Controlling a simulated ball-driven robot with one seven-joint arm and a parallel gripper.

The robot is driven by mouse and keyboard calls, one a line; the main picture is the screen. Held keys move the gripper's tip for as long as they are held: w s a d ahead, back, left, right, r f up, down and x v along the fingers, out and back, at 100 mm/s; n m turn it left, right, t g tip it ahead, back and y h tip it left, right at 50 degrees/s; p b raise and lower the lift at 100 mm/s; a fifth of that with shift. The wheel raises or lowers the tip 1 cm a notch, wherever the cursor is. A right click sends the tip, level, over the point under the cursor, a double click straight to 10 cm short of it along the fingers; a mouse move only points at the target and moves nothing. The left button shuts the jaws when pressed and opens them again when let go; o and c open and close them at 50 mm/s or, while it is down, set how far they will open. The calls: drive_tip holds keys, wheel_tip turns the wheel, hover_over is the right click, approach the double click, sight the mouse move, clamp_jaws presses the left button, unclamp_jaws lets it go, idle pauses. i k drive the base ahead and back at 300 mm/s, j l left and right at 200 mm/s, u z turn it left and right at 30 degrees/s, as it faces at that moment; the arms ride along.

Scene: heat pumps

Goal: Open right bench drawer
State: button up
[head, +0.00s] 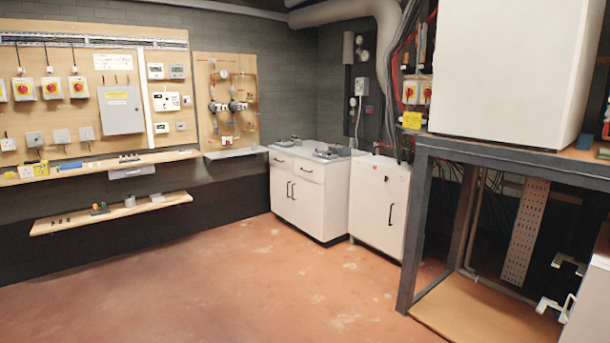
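The white bench (297,207) stands in the back corner, against the far wall. It has two drawers side by side under its top and two doors below. The right bench drawer (316,174) looks shut, its front flush with the bench, with a small dark handle (306,170) near the middle. The left bench drawer (273,156) also looks shut. Both doors are closed.
The red floor (190,285) is clear up to the bench. A white cabinet (380,206) adjoins it on the right. A dark-framed stand (425,210) bears a big white unit (505,70). Shelves (65,225) line the left wall.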

sight(315, 173)
drive_tip(key=i, duration=6.3)
drive_tip(key=i+j, duration=0.2)
drive_tip(key=i, duration=0.15)
drive_tip(key=i+j, duration=0.2)
drive_tip(key=i, duration=0.2)
drive_tip(key=z, duration=0.05)
